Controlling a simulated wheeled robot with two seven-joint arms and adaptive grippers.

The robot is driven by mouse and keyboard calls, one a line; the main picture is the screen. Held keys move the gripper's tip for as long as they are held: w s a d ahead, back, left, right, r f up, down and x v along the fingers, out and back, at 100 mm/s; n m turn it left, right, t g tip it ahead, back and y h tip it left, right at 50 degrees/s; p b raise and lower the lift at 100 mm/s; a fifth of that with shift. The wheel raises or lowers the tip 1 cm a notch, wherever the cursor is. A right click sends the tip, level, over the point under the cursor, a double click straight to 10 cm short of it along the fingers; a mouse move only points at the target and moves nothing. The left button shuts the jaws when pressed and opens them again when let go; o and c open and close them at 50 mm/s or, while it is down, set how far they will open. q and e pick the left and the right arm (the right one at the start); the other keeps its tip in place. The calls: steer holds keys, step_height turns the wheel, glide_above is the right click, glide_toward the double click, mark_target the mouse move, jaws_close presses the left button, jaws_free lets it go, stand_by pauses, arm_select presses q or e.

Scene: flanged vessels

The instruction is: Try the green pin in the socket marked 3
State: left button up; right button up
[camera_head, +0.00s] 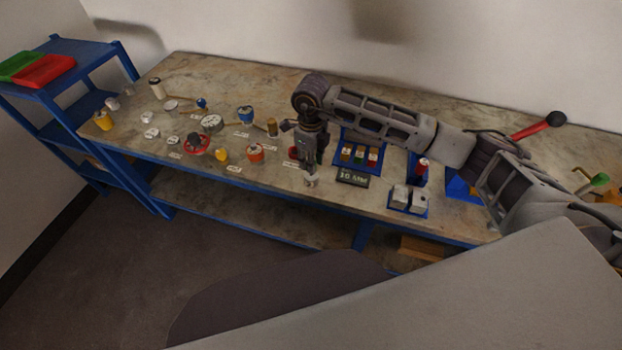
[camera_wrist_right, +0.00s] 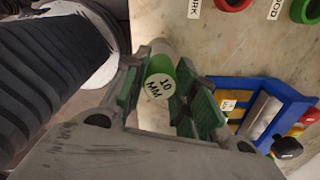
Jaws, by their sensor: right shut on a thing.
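My right gripper (camera_head: 310,172) is over the front part of the bench, right of the middle. It is shut on the green pin (camera_wrist_right: 161,84), whose round white end label reads "10 MM" in the right wrist view. A grey length of the pin (camera_wrist_right: 160,54) shows beyond the green fingers. In the head view a small grey end (camera_head: 311,181) shows just below the fingertips. I cannot tell there whether it touches the bench. I cannot read a 3 on any socket. Two grey blocks (camera_head: 408,198) stand on a blue base to the right. My left gripper is not in view.
A blue rack (camera_wrist_right: 246,86) with several coloured pieces is right of the gripper. A dark "10 MM" sign (camera_head: 352,177) stands before it. Valves and labelled fittings (camera_head: 255,152) crowd the bench to the left. A blue shelf (camera_head: 62,97) holds red and green trays.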

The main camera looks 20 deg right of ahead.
steer(key=shift+r+p, duration=0.35)
steer(key=shift+r, duration=0.5)
stand_by(0.7)
steer(key=shift+r+p, duration=1.2)
steer(key=shift+r, duration=1.75)
